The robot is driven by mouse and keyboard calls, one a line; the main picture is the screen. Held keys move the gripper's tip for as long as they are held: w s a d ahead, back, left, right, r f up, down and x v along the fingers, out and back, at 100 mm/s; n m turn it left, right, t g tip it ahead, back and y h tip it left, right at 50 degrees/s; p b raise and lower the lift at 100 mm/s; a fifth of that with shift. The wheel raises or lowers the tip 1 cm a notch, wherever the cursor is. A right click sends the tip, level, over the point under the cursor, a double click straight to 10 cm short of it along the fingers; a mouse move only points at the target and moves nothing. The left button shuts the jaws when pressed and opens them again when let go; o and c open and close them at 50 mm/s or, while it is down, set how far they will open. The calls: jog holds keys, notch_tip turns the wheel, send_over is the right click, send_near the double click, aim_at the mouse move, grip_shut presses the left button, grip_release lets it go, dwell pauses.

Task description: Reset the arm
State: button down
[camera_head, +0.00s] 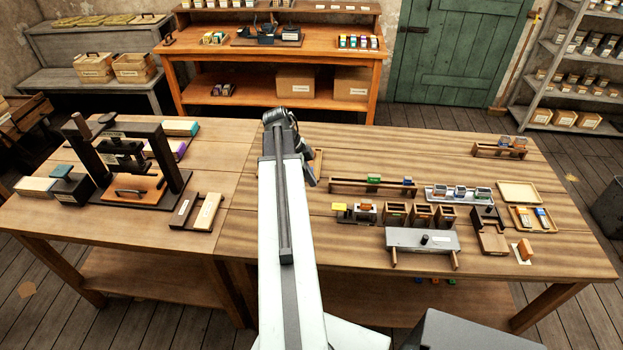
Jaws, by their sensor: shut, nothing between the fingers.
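My arm reaches forward over the middle of the long wooden table. Its dark end joint bends down and to the right, and my gripper (310,177) hangs there, partly hidden by the arm. It is shut and empty, above the table beside a small wooden tray (318,160).
Right of my arm are a long wooden rack (345,187), a grey-topped fixture (405,240), a row of small wooden boxes (420,213) and an empty tray (519,192). A paler block (207,211) lies left.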

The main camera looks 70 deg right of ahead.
dwell(0.5)
jog(key=w+a+f+n+t+h+b, duration=0.3)
jog(key=w+a+n, duration=0.5)
jog(key=w+a, duration=1.85)
jog(key=w+a+f+n+y, duration=0.1)
jog(key=w+a+n+y, duration=0.1)
jog(key=a+n, duration=1)
jog(key=w+a+f+n+t+y+b, duration=0.1)
jog(key=w+a+f+n+y, duration=0.1)
jog(key=a+n, duration=1)
jog(key=shift+w+a+f+b, duration=0.3)
jog(key=shift+w+a, duration=0.2)
jog(key=shift+a, duration=2.1)
jog(key=shift+d, duration=0.1)
